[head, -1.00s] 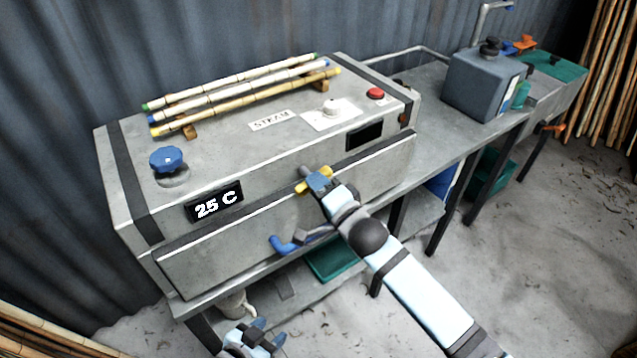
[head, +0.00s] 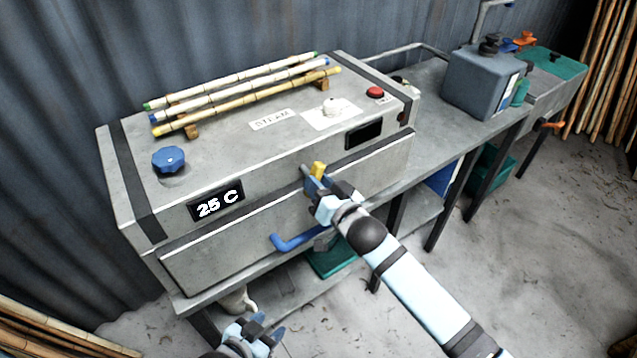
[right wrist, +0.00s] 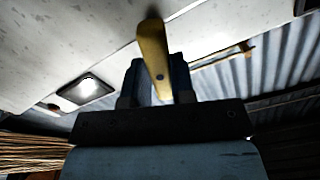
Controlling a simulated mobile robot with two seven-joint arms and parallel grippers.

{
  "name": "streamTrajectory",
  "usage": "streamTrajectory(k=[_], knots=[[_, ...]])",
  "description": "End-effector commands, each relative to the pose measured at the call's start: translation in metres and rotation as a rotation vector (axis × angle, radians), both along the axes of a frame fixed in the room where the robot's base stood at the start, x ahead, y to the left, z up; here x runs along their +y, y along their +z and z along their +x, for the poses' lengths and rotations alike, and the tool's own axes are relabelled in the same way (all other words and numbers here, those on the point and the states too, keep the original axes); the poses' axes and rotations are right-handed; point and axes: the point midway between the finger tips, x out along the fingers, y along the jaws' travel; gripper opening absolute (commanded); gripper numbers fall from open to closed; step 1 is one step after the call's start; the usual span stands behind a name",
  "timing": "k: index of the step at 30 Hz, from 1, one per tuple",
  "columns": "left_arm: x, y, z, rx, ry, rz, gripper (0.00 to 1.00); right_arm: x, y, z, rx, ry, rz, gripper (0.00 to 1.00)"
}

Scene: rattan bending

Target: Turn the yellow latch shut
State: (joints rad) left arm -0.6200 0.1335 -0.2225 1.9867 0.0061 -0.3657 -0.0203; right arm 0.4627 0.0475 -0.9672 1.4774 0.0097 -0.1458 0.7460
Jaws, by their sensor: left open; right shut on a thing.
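The yellow latch (head: 318,169) is on the front of the grey steam box (head: 262,228), at the seam above the front door panel. In the head view it stands near upright, its lower part hidden by my right gripper (head: 313,186). The right wrist view shows the latch (right wrist: 153,58) between the two fingers of my right gripper (right wrist: 154,80), which is shut on it. The blue door handle (head: 298,241) is below, partly behind my right arm. My left gripper (head: 266,327) is open and empty at the bottom, below and in front of the box.
Three bamboo poles (head: 245,92) lie on wooden rests on the box top. A blue knob (head: 168,158), a red button (head: 375,92) and a 25 C display (head: 216,205) are on the box. A grey tank (head: 482,84) stands on the bench to the right. The floor in front is clear.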

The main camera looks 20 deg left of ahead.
Motion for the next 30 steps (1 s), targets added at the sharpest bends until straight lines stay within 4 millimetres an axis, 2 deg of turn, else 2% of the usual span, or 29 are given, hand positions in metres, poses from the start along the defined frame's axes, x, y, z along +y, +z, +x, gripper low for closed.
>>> streamTrajectory(k=[13, 30], knots=[[0.0002, 0.0017, -0.0002, 0.0, 0.001, 0.0, 0.49, -0.0002, 0.0012, 0.0006, -0.233, 0.0, -0.181, 0.0], [0.0005, 0.0019, -0.0002, 0.0, 0.001, 0.0, 0.49, -0.0001, 0.0014, 0.0006, -0.294, -0.001, -0.227, 0.0]])
